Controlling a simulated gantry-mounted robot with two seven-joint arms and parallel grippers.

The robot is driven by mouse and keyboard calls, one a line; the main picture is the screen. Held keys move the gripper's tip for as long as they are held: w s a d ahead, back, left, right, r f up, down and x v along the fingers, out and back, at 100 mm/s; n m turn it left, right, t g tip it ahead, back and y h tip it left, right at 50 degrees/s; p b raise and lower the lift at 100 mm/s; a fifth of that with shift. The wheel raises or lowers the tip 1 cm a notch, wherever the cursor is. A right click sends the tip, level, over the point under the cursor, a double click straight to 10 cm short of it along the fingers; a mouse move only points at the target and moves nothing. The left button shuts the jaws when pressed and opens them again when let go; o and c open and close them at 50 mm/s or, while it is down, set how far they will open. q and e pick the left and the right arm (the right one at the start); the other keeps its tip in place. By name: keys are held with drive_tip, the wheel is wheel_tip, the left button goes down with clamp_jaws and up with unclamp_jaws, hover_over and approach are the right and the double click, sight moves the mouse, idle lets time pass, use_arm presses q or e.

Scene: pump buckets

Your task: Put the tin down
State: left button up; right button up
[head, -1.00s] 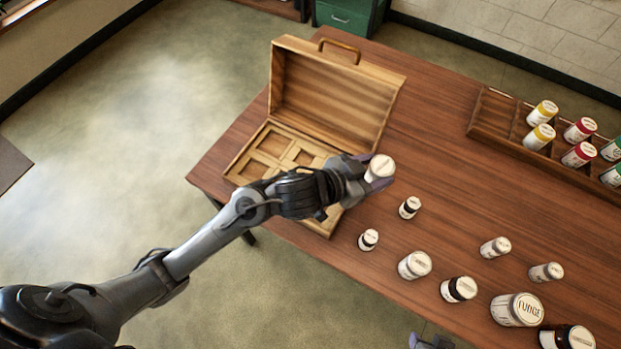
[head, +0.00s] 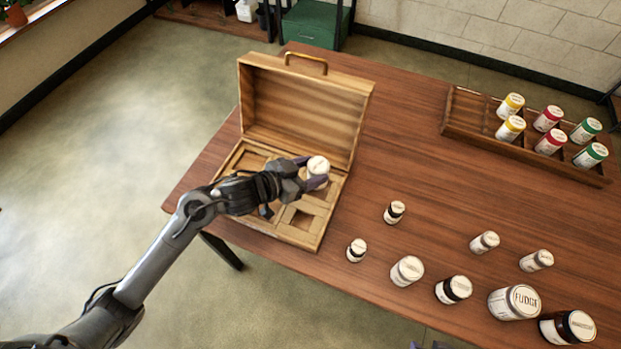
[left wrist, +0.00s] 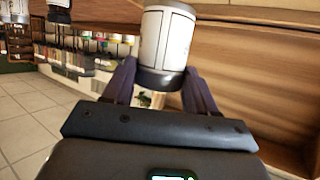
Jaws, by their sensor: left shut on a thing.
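A small white tin with a pale lid (head: 318,166) is held in my left gripper (head: 315,178). In the left wrist view the tin (left wrist: 166,45) stands between the two dark fingers (left wrist: 161,82), which are closed on its lower part. In the head view, tin and gripper are over the open wooden case (head: 230,166), near the right rear of its tray and in front of the raised lid (head: 305,110). The case has square compartments; my arm hides several. Whether the tin touches the case cannot be told. A sliver of my right gripper (head: 428,346) shows at the bottom edge.
Several jars stand right of the case, including a small dark-and-white one (head: 394,212) and a large FUDGE jar (head: 514,302). A wooden rack (head: 465,115) with yellow, red and green-lidded jars is at the back right. Table (head: 400,140) is clear between case and rack.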

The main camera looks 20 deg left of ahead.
use_arm(q)
wheel_tip(320, 180, down, 4)
drive_tip(key=shift+r+b, duration=0.1)
drive_tip(key=shift+b, duration=0.55)
drive_tip(key=o, duration=1.1)
